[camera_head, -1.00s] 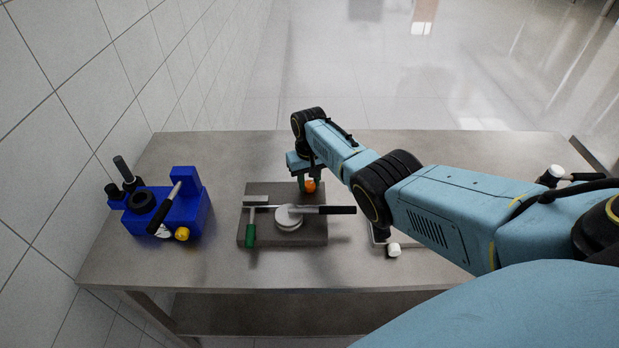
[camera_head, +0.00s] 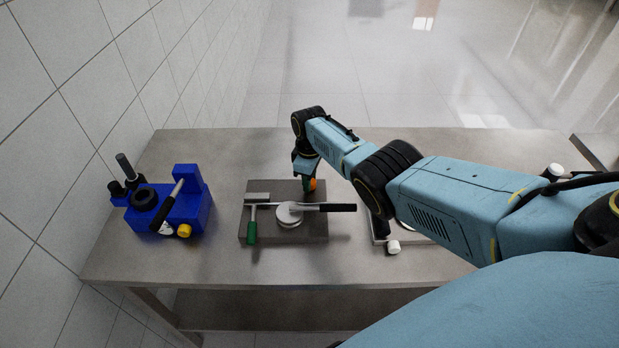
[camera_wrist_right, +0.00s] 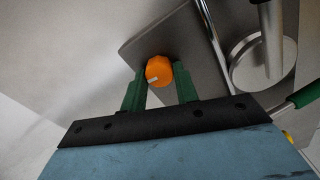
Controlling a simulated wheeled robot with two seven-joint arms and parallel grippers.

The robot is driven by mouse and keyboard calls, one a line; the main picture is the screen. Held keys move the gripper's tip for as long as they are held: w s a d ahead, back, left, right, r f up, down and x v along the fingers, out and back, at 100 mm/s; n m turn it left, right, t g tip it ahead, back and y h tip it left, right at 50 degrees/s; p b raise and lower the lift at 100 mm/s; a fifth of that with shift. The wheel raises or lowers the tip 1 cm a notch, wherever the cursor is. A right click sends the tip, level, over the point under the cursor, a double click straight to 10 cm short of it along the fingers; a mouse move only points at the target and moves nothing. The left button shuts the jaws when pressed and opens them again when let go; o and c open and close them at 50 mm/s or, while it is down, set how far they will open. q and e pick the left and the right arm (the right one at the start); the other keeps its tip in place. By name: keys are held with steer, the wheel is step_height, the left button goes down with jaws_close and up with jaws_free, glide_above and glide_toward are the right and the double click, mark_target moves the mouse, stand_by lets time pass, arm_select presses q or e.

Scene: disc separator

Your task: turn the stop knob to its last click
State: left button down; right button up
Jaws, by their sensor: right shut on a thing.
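The stop knob is orange (camera_head: 312,185) and stands at the far right corner of a grey plate (camera_head: 262,236). In the right wrist view the orange knob (camera_wrist_right: 159,71) shows a small pale mark near its lower edge. My right gripper (camera_head: 308,184) points down over it. Its green fingers (camera_wrist_right: 160,84) lie on either side of the knob and are shut on it. In the head view the gripper partly hides the knob. My left gripper is not in view.
On the plate are a round metal disc (camera_head: 289,216), a black-handled lever (camera_head: 338,208) and a green-handled lever (camera_head: 252,232). A blue fixture (camera_head: 192,206) with a yellow knob (camera_head: 184,230) stands at left. A white-knobbed item (camera_head: 393,247) lies partly under my right arm.

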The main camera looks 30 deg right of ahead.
steer(key=shift+n, duration=0.6)
steer(key=o, duration=1)
step_height(320, 180, up, 6)
steer(key=p, duration=0.2)
steer(key=shift+r+p, duration=0.25)
steer(key=shift+p, duration=0.15)
step_height(320, 180, up, 7)
steer(key=shift+f, duration=0.1)
